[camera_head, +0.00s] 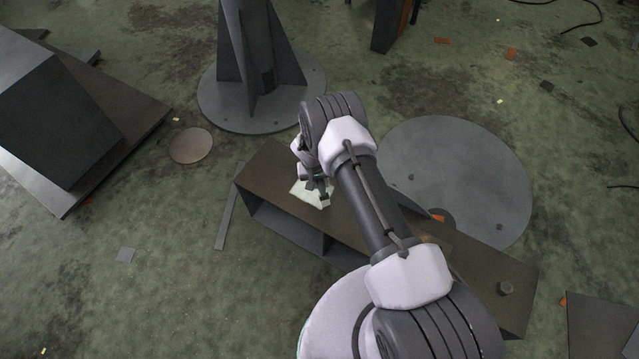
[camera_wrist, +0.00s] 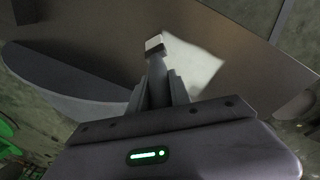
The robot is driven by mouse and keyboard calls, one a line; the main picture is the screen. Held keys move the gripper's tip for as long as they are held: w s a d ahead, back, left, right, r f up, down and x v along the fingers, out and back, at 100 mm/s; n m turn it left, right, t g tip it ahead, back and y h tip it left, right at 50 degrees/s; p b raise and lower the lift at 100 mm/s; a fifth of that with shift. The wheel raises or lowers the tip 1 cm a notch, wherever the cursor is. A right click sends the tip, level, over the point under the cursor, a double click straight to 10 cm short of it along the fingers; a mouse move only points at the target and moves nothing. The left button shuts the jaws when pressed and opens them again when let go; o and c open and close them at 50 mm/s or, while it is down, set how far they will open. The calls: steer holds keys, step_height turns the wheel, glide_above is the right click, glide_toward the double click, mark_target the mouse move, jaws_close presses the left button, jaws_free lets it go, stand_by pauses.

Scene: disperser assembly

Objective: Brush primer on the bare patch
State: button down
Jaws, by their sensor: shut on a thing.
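The bare patch (camera_head: 301,195) is a pale, roughly square area on top of a long brown box-like part (camera_head: 262,172). In the wrist view the patch (camera_wrist: 196,68) lies just right of the brush. My gripper (camera_head: 316,183) is over the patch, partly covering it, and shut on the brush. The brush (camera_wrist: 156,66) has a grey handle and a pale, blocky tip. Its tip (camera_head: 325,202) is at the patch's right edge in the head view; I cannot tell whether it touches the surface. My arm hides the box's middle.
A round grey plate (camera_head: 460,170) lies behind the box. A finned grey pedestal (camera_head: 248,60) stands farther back. A large dark block (camera_head: 62,105) stands left. Floor at the lower left is mostly clear.

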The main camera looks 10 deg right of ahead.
steer(key=shift+w+a+r+p, duration=0.1)
steer(key=shift+r+p, duration=1.1)
steer(key=shift+r, duration=2.25)
